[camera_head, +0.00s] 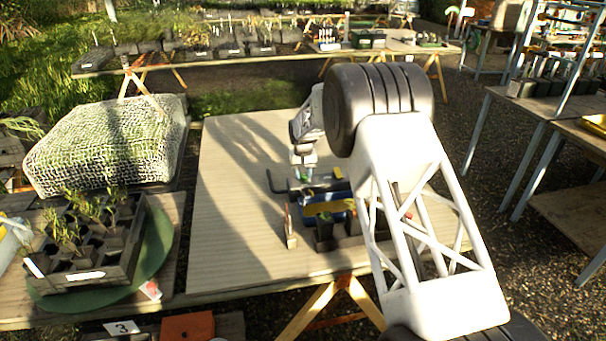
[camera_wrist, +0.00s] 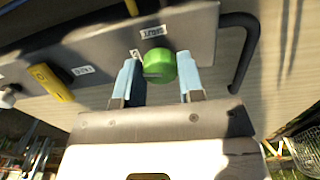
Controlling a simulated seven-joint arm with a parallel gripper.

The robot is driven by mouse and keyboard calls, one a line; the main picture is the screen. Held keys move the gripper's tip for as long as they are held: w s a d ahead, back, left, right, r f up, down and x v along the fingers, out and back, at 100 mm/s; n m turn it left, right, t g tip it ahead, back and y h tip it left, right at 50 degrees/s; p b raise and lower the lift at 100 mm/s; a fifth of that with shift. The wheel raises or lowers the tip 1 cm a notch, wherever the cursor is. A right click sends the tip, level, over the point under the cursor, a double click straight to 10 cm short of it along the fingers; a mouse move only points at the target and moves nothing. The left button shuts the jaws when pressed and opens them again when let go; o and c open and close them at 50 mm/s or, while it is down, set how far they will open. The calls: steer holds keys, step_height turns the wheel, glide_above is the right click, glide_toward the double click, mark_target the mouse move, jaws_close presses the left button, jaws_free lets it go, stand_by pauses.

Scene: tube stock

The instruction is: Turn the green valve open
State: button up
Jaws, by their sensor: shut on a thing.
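The green valve (camera_wrist: 160,66) is a rounded green knob on a grey panel (camera_wrist: 110,50) in the wrist view. My gripper (camera_wrist: 160,82) has its two light blue fingers on either side of the knob and is shut on it. In the head view my gripper (camera_head: 303,160) points down at the panel's far left part, and only a small bit of green shows beneath it. How far the valve is turned cannot be told.
A yellow handle (camera_wrist: 52,82) and a white knob (camera_wrist: 8,97) sit on the same panel. A dark bent pipe (camera_wrist: 245,50) leaves its end. Small pots (camera_head: 324,232) stand close in front. The table's left part (camera_head: 235,210) is clear.

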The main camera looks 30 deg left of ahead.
steer(key=shift+n, duration=1.3)
steer(key=o, duration=0.9)
steer(key=shift+r, duration=3.9)
